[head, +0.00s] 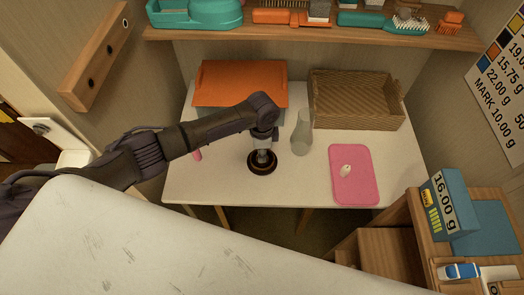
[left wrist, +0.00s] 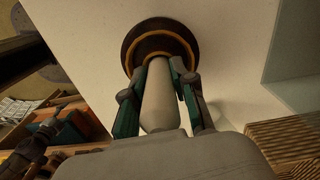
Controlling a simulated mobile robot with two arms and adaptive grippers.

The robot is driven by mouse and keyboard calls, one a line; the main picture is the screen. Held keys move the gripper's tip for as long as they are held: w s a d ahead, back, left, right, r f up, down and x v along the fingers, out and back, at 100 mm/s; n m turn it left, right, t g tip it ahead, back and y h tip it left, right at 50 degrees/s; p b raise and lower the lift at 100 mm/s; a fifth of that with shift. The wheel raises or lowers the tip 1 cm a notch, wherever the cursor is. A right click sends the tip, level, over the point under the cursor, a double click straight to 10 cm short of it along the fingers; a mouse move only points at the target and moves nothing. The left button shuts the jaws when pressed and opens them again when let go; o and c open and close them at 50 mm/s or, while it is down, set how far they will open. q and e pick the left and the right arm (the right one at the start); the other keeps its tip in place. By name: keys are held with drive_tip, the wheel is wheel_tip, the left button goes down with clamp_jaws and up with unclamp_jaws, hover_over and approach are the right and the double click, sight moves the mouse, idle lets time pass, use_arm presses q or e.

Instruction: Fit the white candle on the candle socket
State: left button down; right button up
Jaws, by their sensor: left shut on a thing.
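My left gripper (head: 263,152) points down at the table and is shut on the white candle (left wrist: 158,98), a pale cylinder between its two teal fingers in the left wrist view. The candle socket (head: 262,166), a dark round base with a gold ring, stands on the white table directly under the gripper. The socket also shows in the left wrist view (left wrist: 160,27), just beyond the fingertips. The candle's far end overlaps the socket there; I cannot tell whether it is seated in it. My right gripper is not in view.
A grey translucent vase (head: 302,134) stands close right of the gripper. A wicker basket (head: 357,101) and an orange-topped box (head: 240,82) are at the back. A pink mat (head: 350,190) with a small white object (head: 346,170) lies right. The table's front edge (head: 300,206) is clear.

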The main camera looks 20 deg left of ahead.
use_arm(q)
drive_tip(key=shift+s+f, duration=0.1)
drive_tip(key=c, duration=0.8)
unclamp_jaws()
drive_tip(key=shift+c, duration=0.2)
wheel_tip(320, 180, up, 12)
drive_tip(key=shift+r, duration=0.1)
